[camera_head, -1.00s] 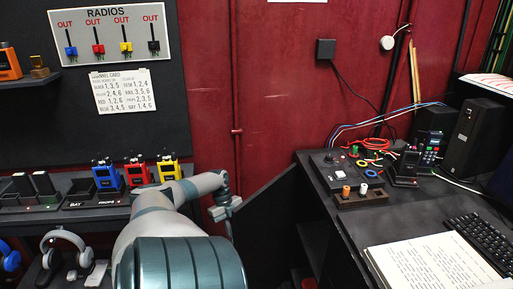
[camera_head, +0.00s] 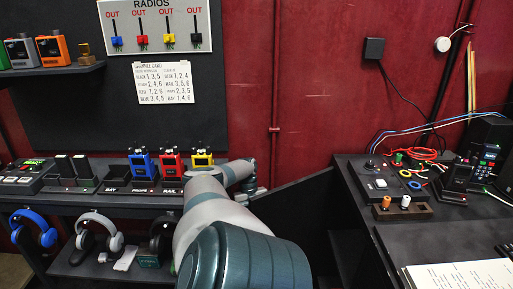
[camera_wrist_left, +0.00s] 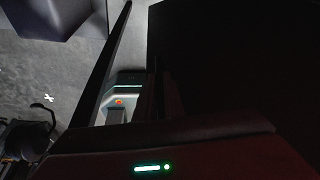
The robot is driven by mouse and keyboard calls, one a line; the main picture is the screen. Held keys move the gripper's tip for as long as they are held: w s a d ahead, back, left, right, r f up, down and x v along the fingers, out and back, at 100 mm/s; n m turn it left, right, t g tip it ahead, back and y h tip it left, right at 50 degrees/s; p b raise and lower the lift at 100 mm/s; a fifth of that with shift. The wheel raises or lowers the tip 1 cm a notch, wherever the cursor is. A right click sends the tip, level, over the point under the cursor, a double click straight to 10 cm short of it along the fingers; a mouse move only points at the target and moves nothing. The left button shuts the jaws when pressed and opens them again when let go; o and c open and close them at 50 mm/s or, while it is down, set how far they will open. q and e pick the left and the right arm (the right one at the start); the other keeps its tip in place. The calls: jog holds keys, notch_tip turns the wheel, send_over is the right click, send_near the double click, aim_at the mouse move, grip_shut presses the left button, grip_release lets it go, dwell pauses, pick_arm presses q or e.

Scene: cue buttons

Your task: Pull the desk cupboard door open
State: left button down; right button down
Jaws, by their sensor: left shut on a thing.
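The desk cupboard door (camera_head: 295,212) is a dark panel standing open from the desk's left side, slanting left toward the wall shelf. My left gripper (camera_head: 250,193) is at the door's free outer edge and shut on it; the fingers are small and partly hidden by my arm. A handle cannot be made out. In the left wrist view a thin dark slanted panel (camera_wrist_left: 103,65), seemingly the door, runs down left of a large black area. My right gripper is not in view.
The desk (camera_head: 415,235) stands right, with a control box (camera_head: 378,185) and a notebook (camera_head: 465,277). A left shelf holds radios (camera_head: 172,165), close to my left arm, with headphones (camera_head: 95,235) below. The red wall (camera_head: 310,110) is behind.

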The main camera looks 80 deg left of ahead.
pick_arm(q)
jog(key=shift+s+d+f, duration=0.1)
jog(key=shift+s, duration=0.05)
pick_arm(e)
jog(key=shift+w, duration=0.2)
pick_arm(q)
jog(key=c, duration=1.9)
grip_release()
jog(key=shift+o, duration=0.2)
